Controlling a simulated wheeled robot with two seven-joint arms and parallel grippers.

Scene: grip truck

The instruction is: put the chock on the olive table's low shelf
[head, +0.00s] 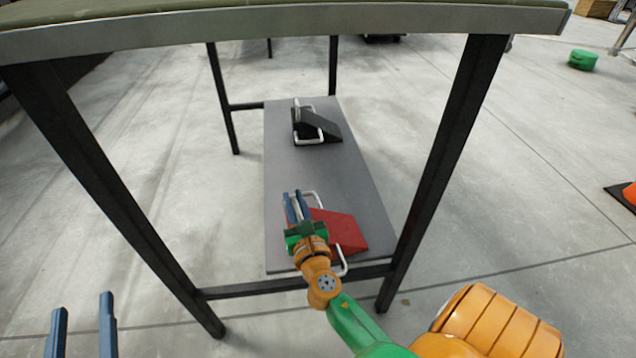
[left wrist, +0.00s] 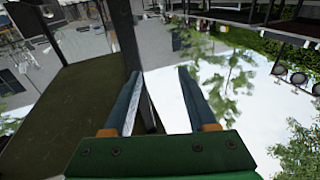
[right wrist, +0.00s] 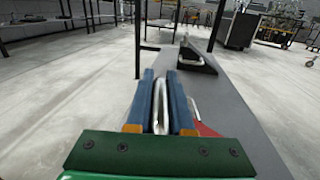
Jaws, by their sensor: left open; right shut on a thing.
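A red chock (head: 335,228) with white handles is at the near end of the olive table's low grey shelf (head: 350,165). My right gripper (head: 294,208) is shut on the chock's white handle. In the right wrist view the handle (right wrist: 160,105) stands between the blue fingers, and a bit of red shows beside them. I cannot tell whether the chock rests fully on the shelf. A black chock (head: 316,126) with white handles sits on the far half of the shelf. The olive table (head: 280,22) spans the top. My left gripper (head: 83,325) is open and empty at lower left.
Black table legs (head: 448,150) stand on both sides of the shelf, with a low bar (head: 245,292) along its near edge. A green round object (head: 583,59) and an orange cone (head: 630,193) are on the concrete floor at right. Bare shelf lies between the chocks.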

